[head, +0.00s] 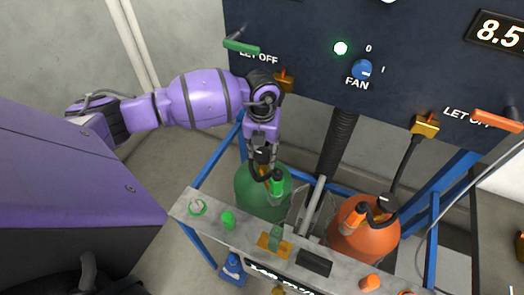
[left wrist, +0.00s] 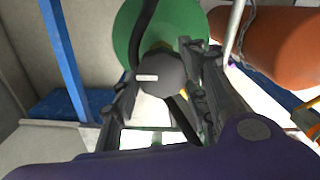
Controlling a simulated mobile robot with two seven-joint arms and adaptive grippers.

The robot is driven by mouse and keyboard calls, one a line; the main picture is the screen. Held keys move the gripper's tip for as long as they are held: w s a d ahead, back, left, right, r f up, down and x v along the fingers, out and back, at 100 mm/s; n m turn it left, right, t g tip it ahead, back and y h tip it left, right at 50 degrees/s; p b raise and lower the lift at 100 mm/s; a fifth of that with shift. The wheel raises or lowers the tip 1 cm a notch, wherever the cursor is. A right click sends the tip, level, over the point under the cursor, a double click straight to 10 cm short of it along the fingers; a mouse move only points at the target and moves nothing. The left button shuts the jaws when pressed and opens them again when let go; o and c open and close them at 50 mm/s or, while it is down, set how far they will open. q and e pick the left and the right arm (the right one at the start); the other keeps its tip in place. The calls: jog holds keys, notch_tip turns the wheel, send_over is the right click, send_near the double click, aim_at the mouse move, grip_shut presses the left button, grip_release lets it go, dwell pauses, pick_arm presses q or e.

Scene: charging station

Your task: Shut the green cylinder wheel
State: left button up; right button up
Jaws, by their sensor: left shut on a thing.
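The green cylinder (head: 247,192) stands upright in a blue frame behind a grey ledge. It also shows in the left wrist view (left wrist: 190,18). Its wheel (left wrist: 163,74) is a dark grey round knob with a small pale label, on top of the cylinder. My left gripper (head: 262,152) reaches down onto the cylinder's top from above. In the left wrist view its two dark fingers (left wrist: 165,92) sit either side of the wheel, shut on it. In the head view the fingers largely hide the wheel. My right gripper is in neither view.
An orange cylinder (head: 362,238) stands to the right. A green-tipped hose fitting (head: 277,186) hangs close beside my left gripper. The grey ledge (head: 325,240) in front carries small parts. A dark panel (head: 300,42) with a lit green lamp and a blue fan knob rises behind.

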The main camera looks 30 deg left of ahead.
pick_arm(q)
jog(key=shift+a+m, duration=0.1)
jog(key=shift+m, duration=0.4)
jog(key=m, duration=0.4)
jog(key=shift+w+b, duration=0.1)
jog(key=shift+b, duration=0.3)
jog(key=m, duration=0.3)
jog(key=shift+a, duration=0.1)
jog(key=m+b, duration=0.2)
jog(key=m, duration=0.3)
jog(key=shift+w, duration=0.1)
jog(key=m+b, duration=0.1)
jog(key=m, duration=0.2)
jog(key=shift+w+m, duration=0.1)
jog(key=shift+m, duration=0.8)
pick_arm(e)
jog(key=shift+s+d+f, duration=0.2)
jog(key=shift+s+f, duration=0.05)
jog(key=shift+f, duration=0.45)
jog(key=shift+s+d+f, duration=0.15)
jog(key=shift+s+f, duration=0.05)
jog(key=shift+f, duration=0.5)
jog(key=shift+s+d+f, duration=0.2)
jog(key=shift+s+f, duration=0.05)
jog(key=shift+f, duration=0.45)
pick_arm(q)
jog(key=shift+r, duration=0.1)
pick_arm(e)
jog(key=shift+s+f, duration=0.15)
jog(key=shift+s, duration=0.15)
